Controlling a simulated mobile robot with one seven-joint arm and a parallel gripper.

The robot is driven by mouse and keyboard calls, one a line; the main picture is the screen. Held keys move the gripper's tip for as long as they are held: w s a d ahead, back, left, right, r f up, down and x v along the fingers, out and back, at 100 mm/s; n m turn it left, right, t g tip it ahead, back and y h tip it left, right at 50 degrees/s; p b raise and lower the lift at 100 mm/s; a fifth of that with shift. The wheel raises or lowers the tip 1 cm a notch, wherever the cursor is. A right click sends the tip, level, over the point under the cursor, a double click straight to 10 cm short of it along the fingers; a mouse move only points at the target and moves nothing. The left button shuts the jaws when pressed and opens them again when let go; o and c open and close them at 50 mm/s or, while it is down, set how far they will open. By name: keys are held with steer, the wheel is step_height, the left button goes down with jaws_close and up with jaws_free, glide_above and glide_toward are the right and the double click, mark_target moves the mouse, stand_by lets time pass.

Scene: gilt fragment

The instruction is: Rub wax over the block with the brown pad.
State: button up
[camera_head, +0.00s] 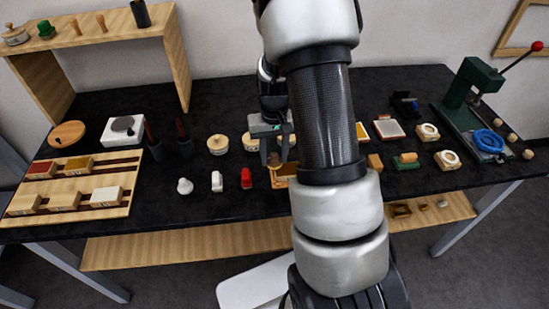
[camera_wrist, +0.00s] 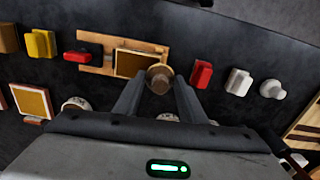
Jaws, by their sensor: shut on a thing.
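My gripper (camera_wrist: 160,90) is shut on a small round brown pad (camera_wrist: 158,77), which shows between the fingertips in the wrist view. In the head view my gripper (camera_head: 279,143) points down, with the brown pad (camera_head: 274,159) under it. The block (camera_wrist: 128,63) is brown with a pale wooden edge and lies on a light wooden holder (camera_wrist: 97,69). The pad overlaps the block's right end in the wrist view; I cannot tell whether they touch. In the head view my arm hides part of the block (camera_head: 285,170).
A red brush-like piece (camera_wrist: 201,74) and white pieces (camera_wrist: 239,82) stand right of the block in the wrist view. Round wooden tins (camera_head: 218,144) stand near my gripper. A wooden rack (camera_head: 75,190) is at the left, a green press (camera_head: 470,105) at the right.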

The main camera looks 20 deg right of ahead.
steer(key=shift+r+p, duration=1.35)
steer(key=shift+r, duration=1.1)
steer(key=shift+a, duration=0.2)
